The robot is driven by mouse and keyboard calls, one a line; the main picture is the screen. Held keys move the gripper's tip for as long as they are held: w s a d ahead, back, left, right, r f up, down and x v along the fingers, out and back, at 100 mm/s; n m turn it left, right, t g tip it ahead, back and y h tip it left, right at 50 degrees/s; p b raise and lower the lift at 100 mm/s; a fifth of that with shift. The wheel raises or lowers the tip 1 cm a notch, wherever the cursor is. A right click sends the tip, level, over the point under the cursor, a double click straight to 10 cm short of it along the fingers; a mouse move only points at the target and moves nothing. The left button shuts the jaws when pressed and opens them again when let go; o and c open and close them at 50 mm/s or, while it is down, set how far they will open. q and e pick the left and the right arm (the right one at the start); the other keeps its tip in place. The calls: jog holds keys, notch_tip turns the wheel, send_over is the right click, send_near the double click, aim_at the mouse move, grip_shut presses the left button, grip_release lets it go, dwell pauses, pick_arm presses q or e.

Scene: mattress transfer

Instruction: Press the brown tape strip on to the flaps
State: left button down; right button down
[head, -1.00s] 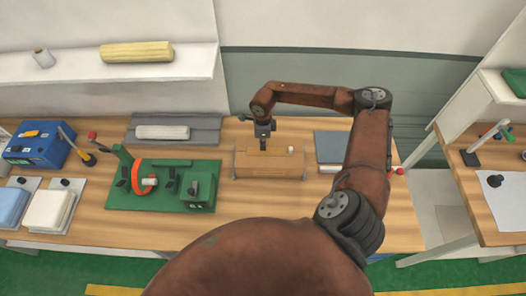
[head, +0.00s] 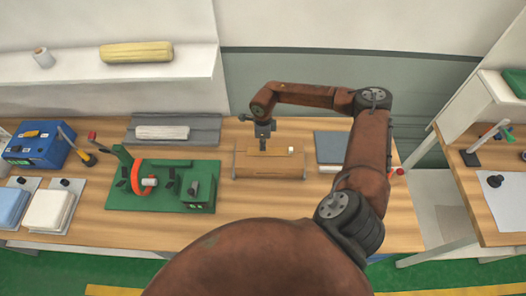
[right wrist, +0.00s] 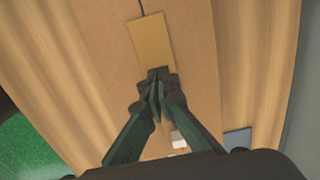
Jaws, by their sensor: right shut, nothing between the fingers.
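The brown cardboard box (head: 270,171) stands on the wooden table, its top flaps closed flat. My right gripper (head: 262,147) is over the box top, fingers pointing down. In the right wrist view the gripper (right wrist: 158,80) is shut and empty, with its tips at the near end of a lighter brown tape strip (right wrist: 151,42). The strip lies along the box top, and a dark line shows beyond its far end. The picture does not settle whether the tips touch the strip. My left gripper is not in view.
A small white block (head: 291,150) is at the right of the box top. A green fixture with an orange ring (head: 160,200) stands left of the box. A grey-blue pad (head: 331,147) lies right of it. A grey tray (head: 205,130) with a white roll is behind left.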

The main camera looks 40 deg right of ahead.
jog(key=shift+f+b, duration=0.75)
jog(key=shift+f, duration=0.3)
jog(key=shift+r, duration=0.15)
dwell(0.7)
jog(key=shift+r+p, duration=1.9)
jog(key=shift+r, duration=1.55)
jog(key=shift+f, duration=0.1)
